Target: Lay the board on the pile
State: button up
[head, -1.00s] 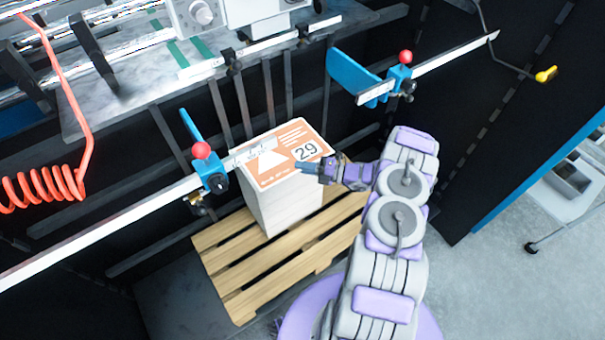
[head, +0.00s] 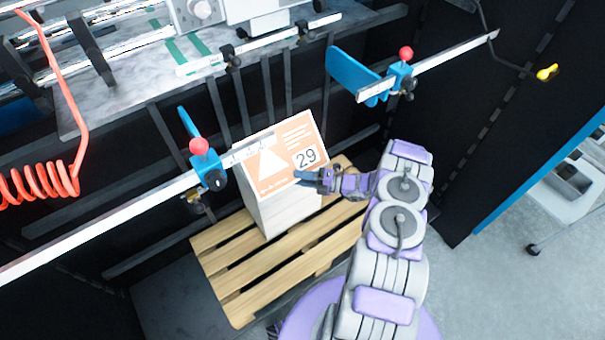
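The board (head: 272,160) is orange and white with a white triangle and the number 29. It is over the white pile (head: 285,208) in the head view, tilted with its far edge higher than its near edge. My gripper (head: 305,176) is at the board's near right edge and appears shut on it; the fingertips are small and partly hidden. The pile stands on a wooden pallet (head: 240,285). The board hides the pile's top, so I cannot tell where they touch.
Metal rails with a left blue clamp (head: 208,168) and a right blue clamp (head: 398,78) flank the pile. The left rail's end reaches over the board in the picture. Dark machine bars stand behind. A red coiled hose (head: 45,185) hangs at left.

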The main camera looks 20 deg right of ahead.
jog(key=shift+o, duration=1.2)
jog(key=shift+w+d+r, duration=0.2)
jog(key=shift+d, duration=0.05)
jog(key=shift+w+a+r, duration=0.1)
jog(key=shift+r, duration=0.05)
jog(key=shift+r, duration=0.2)
jog(key=shift+r+p, duration=0.45)
jog(key=shift+r, duration=0.2)
jog(key=p+v, duration=0.2)
jog(key=v, duration=1)
jog(key=shift+f, duration=0.2)
jog(key=shift+a, duration=0.15)
